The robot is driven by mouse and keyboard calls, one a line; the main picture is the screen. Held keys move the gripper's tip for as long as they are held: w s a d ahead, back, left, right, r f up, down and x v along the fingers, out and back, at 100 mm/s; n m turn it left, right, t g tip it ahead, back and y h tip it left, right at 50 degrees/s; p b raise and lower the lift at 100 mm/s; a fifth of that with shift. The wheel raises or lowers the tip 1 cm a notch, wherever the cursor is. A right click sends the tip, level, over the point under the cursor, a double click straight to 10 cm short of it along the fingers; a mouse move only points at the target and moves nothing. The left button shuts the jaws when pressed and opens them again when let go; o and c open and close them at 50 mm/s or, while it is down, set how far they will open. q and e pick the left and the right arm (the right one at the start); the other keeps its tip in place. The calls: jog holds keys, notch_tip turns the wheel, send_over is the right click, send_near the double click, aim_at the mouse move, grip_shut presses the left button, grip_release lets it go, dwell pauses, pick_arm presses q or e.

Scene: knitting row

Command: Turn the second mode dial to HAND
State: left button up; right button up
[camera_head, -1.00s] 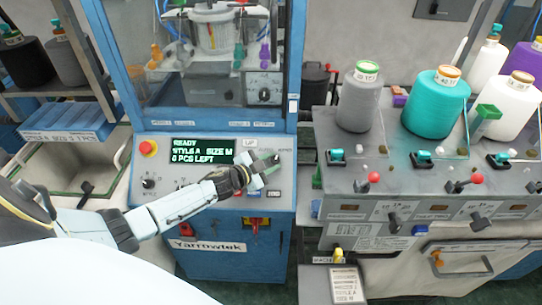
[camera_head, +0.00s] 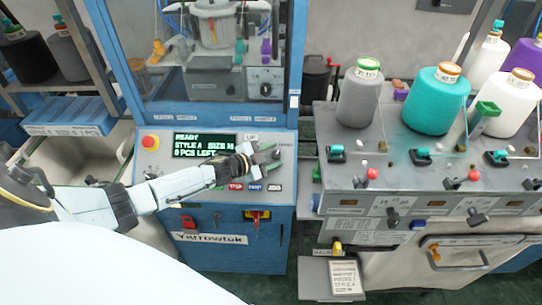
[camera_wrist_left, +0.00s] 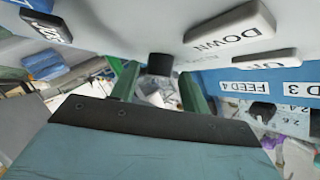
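My left gripper (camera_head: 266,160) is at the upper right of the blue machine's sloped control panel (camera_head: 160,160), by a black dial (camera_head: 277,154). In the left wrist view, a black dial (camera_wrist_left: 160,64) sits between the ends of the two green fingers (camera_wrist_left: 160,88). The fingers are apart, with gaps showing beside the dial; I cannot tell whether either touches it. A faint label near it is mostly unreadable, and the dial's pointer direction is not clear. My right gripper is not in view.
The panel has a green-lit screen (camera_head: 204,146), a red stop button (camera_head: 150,142) and several keys, including a DOWN key (camera_wrist_left: 230,34) close to the gripper. At right, a grey bench (camera_head: 350,180) carries yarn cones, among them a teal cone (camera_head: 436,100).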

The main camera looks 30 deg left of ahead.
pick_arm(q)
jog(key=shift+s+f, duration=0.1)
jog(key=shift+s, duration=0.05)
jog(key=shift+s+a, duration=0.1)
jog(key=shift+s, duration=0.1)
jog(key=shift+v, duration=6.45)
